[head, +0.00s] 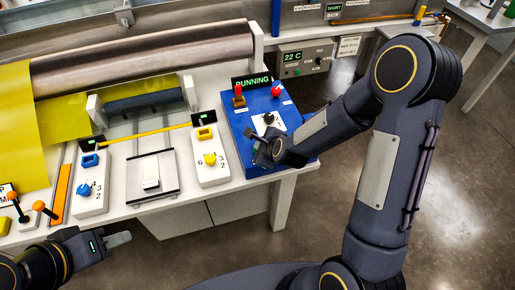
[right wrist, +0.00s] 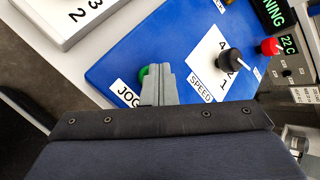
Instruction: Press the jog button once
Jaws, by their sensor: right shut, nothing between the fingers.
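The blue control panel (head: 262,103) stands at the right end of the white machine table; it also shows in the right wrist view (right wrist: 150,42). The green jog button (right wrist: 144,76) sits beside the JOG label (right wrist: 127,93), partly hidden behind my right fingers. My right gripper (right wrist: 161,72) is shut and empty, its fingertips over or beside the button; I cannot tell if they touch. In the head view, my right gripper (head: 262,155) is at the panel's near edge and hides the button. My left gripper (head: 122,240) hangs in front of the table; its jaw state is unclear.
Close by on the panel are a black speed knob (right wrist: 230,59) and a red button (right wrist: 272,46). A display (head: 252,82) reads RUNNING. A white block with a yellow knob (head: 210,159) stands left of the panel. Floor is clear to the right.

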